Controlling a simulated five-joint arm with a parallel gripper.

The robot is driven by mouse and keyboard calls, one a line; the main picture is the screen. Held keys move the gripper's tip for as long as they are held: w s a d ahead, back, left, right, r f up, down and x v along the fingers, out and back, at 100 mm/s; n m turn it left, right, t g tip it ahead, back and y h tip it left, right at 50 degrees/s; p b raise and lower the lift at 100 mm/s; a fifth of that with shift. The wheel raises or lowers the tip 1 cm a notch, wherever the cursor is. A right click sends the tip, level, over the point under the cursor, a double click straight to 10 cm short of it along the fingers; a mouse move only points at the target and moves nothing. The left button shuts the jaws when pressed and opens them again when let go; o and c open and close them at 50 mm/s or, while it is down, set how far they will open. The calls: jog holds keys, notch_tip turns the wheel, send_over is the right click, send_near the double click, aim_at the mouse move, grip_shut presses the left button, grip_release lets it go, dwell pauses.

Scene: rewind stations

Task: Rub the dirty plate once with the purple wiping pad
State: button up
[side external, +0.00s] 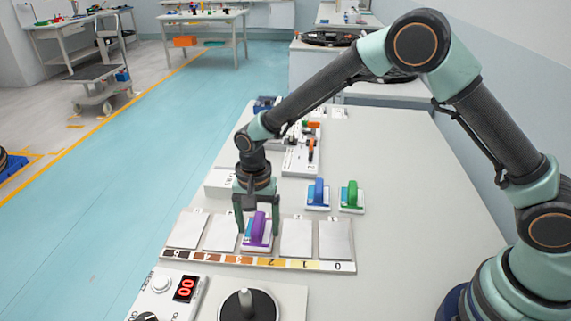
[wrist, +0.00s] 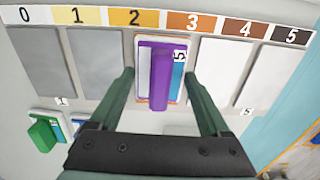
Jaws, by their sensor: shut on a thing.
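The purple wiping pad (side external: 258,230) is over the middle place in a row of plates, and it also shows in the wrist view (wrist: 160,80). My gripper (side external: 256,222) points down with one finger on each side of the pad and is shut on it. The pad hides nearly all of the plate under it. Two plates show on each side, such as one right of the pad (side external: 296,238). I cannot tell whether the pad touches the plate or which plate is dirty.
A coloured scale strip (side external: 305,265) numbered from 0 runs along the plates. A blue pad (side external: 318,195) and a green pad (side external: 351,197) stand behind the row. The table's right side is clear.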

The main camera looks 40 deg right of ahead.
aim_at(260, 211)
jog(key=shift+s+a, duration=0.6)
jog(key=shift+s, duration=0.05)
jog(key=shift+w+d, duration=1.65)
jog(key=shift+w, duration=0.15)
jog(key=shift+s+a, duration=1.65)
jog(key=shift+s, duration=0.2)
jog(key=shift+r, duration=4.05)
